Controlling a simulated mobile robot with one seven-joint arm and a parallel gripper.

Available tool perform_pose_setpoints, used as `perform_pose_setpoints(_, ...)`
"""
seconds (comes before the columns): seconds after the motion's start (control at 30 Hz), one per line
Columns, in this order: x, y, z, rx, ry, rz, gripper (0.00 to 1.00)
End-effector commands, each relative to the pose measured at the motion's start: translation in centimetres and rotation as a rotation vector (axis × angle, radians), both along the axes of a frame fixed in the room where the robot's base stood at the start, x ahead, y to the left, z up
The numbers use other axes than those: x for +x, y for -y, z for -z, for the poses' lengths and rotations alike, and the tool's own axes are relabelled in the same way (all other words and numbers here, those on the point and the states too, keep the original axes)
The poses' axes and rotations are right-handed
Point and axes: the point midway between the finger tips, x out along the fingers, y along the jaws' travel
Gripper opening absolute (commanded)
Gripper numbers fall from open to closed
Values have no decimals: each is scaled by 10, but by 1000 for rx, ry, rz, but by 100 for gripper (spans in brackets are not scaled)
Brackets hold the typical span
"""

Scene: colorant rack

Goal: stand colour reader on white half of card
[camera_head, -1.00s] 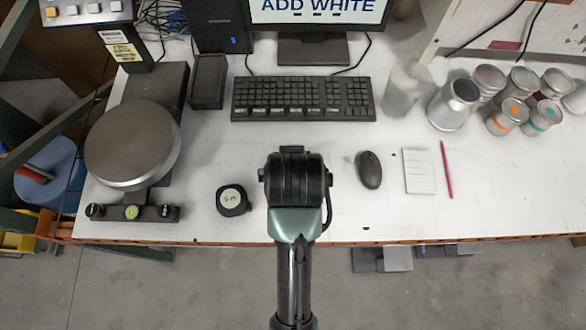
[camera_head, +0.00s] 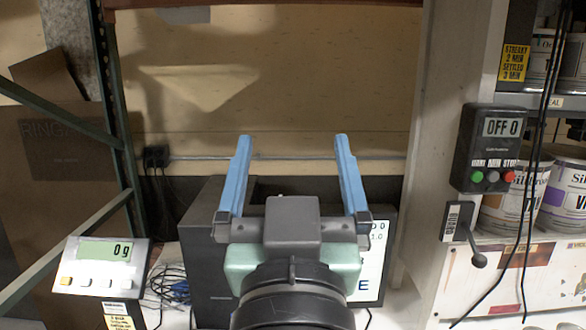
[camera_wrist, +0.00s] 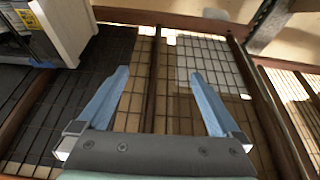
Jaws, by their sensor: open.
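I make out neither the colour reader nor the half-white card in the current views. My gripper (camera_head: 291,140) is raised in front of the monitor in the head view, its two blue fingers wide apart and pointing up, with nothing between them. In the wrist view my gripper (camera_wrist: 160,73) is also open and empty, with a dark slatted or tiled surface beyond the fingers.
A scale display reading 0 g (camera_head: 105,250) stands at the lower left. A monitor (camera_head: 372,265) is partly hidden behind my arm. A control box reading OFF 0 (camera_head: 490,148) is on the right post, near paint cans (camera_head: 562,200). Cables hang there.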

Motion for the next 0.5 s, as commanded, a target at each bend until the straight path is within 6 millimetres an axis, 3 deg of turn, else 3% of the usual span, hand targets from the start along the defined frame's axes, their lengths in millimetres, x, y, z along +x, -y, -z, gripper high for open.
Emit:
perform_pose_setpoints(0.03,-17,0,-35,1,116,0,100)
perform_pose_setpoints(0.1,-39,0,-69,1,244,-1,100)
perform_pose_setpoints(0.2,-62,-1,-98,2,362,-1,100)
perform_pose_setpoints(0.3,-73,-1,-110,3,414,-2,100)
perform_pose_setpoints(0.5,-74,-1,-111,3,419,-1,100)
